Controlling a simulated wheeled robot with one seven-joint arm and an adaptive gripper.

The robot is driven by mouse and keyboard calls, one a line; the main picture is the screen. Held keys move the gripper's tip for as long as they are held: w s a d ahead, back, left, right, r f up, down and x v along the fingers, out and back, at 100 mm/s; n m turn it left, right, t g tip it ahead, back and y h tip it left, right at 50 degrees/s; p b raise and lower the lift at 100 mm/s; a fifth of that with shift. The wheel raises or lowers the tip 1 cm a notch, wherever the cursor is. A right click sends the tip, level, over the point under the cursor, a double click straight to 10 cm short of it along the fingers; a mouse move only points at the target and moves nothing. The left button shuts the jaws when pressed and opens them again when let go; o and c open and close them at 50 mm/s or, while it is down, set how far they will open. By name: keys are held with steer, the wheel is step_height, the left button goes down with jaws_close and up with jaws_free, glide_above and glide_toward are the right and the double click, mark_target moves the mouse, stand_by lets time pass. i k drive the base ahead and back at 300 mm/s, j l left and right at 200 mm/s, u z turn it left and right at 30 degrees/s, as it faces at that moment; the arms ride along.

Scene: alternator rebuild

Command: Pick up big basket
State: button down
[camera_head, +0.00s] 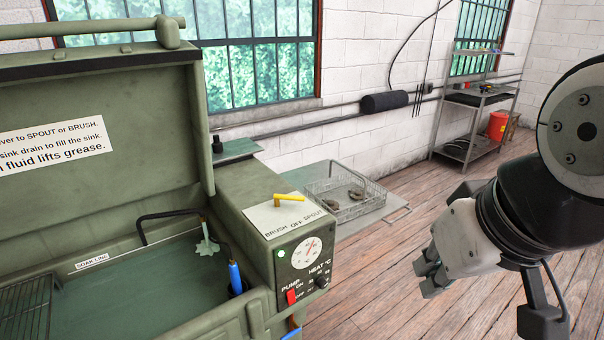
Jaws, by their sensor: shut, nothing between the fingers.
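A wire basket (372,207) sits on a grey side shelf (352,228) just right of the green parts washer. A few dark curved parts (356,193) lie inside it. A second wire rack or basket (22,312) shows at the lower left inside the sink, cut off by the frame edge. I cannot tell which of the two is the big basket. My gripper (428,283) is at the right, in front of the shelf and apart from the wire basket. Its fingers are shut and hold nothing.
The green washer (232,196) fills the left, with its lid raised, a yellow lever (289,198), a red pump switch (292,297) and a blue brush (235,277). A metal rack (470,125) and orange bucket (497,125) stand at the back right. Wooden floor between is clear.

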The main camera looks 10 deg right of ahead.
mark_target(366, 184)
steer(key=z, duration=0.2)
steer(key=i+l+u, duration=0.8)
steer(key=l, duration=0.3)
steer(key=i+l+u, duration=0.25)
steer(key=l, duration=0.25)
